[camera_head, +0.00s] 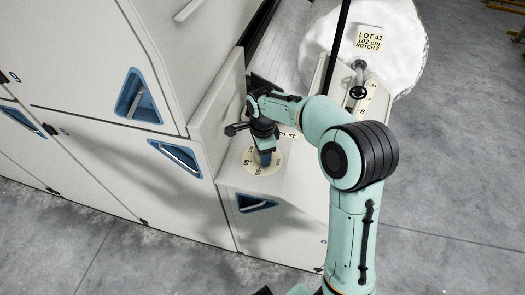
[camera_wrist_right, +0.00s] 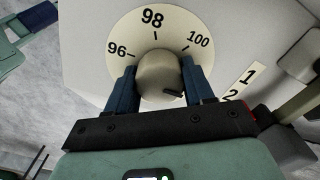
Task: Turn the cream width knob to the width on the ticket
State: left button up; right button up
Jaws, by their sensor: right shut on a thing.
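The cream width knob (camera_wrist_right: 157,70) sits at the middle of a round cream dial (camera_wrist_right: 120,32). The dial (camera_head: 274,166) also shows in the head view, on the machine's low ledge. The wrist view shows 96, 98 and 100 on it; the rest is hidden. My right gripper (camera_head: 263,157) is shut on the knob, one blue finger on each side. A dark mark on the knob's lower right shows between the fingers; I cannot tell which number it points at. The ticket (camera_head: 369,39) reads LOT 41, 102 cm, NOTCH 3.
A numbered notch strip (camera_wrist_right: 240,83) lies close to the right of the dial. Cream cabinet panels (camera_head: 95,85) with blue recessed handles rise at left.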

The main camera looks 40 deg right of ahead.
dwell(0.3)
jog(key=o, duration=1)
jog(key=shift+o, duration=0.2)
pick_arm(q)
jog(key=shift+w+r+p, duration=0.4)
jog(key=shift+r+p, duration=0.05)
jog(key=shift+r, duration=0.15)
jog(key=shift+w+r+p, duration=0.35)
jog(key=shift+r+p, duration=0.1)
jog(key=shift+r, duration=0.1)
pick_arm(e)
notch_tip(320, 180, up, 13)
jog(key=shift+r, duration=0.2)
